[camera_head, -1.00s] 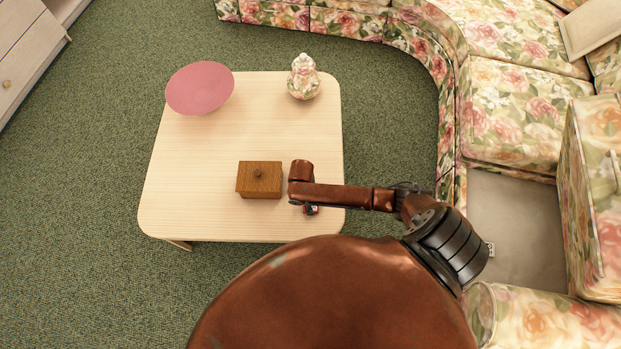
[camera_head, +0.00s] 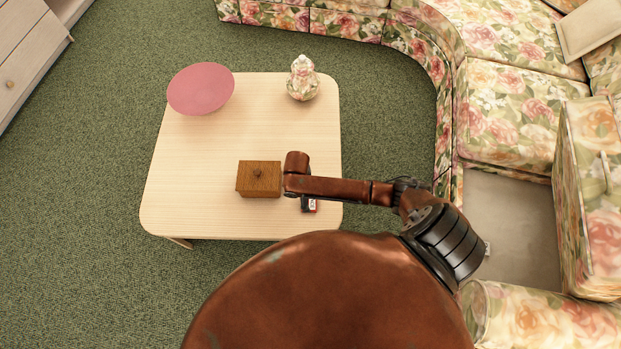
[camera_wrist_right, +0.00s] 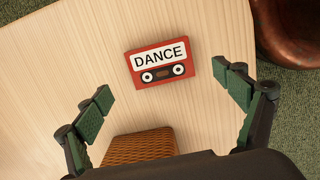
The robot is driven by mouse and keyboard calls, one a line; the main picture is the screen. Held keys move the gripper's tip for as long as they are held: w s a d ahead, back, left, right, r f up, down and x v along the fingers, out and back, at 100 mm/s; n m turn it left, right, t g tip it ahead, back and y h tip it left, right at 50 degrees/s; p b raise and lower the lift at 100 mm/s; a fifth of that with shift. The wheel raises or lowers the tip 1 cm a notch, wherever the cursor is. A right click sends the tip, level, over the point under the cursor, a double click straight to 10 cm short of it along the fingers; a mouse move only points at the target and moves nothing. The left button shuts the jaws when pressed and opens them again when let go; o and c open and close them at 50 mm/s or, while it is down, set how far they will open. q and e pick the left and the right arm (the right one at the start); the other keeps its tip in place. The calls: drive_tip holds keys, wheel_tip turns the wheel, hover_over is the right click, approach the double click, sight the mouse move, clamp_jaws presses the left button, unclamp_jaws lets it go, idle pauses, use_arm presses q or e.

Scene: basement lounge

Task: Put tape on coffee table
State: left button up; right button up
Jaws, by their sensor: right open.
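The tape is a red cassette (camera_wrist_right: 162,64) with a white "DANCE" label. It lies flat on the pale wood coffee table (camera_wrist_right: 60,60) in the right wrist view. In the head view a small part of the tape (camera_head: 311,206) shows below my arm, near the right front of the coffee table (camera_head: 190,200). My right gripper (camera_wrist_right: 165,85) is open, its two green-padded fingers spread apart with nothing between them. The tape lies just beyond the fingertips, apart from them. In the head view the fingers are mostly hidden by the arm. My left gripper is out of view.
A brown wooden box (camera_head: 258,180) stands left of the tape; it also shows in the right wrist view (camera_wrist_right: 140,146). A pink round plate or bowl (camera_head: 200,89) and a floral jar (camera_head: 302,78) stand at the table's back. A floral sofa (camera_head: 510,125) curves around the right.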

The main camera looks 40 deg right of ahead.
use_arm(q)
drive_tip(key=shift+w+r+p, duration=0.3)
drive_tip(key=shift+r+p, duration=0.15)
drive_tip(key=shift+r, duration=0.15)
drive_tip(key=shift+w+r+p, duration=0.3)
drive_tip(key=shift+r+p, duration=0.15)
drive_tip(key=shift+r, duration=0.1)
use_arm(e)
wheel_tip(320, 180, up, 6)
drive_tip(key=shift+w+a+r, duration=0.25)
drive_tip(key=shift+a, duration=0.05)
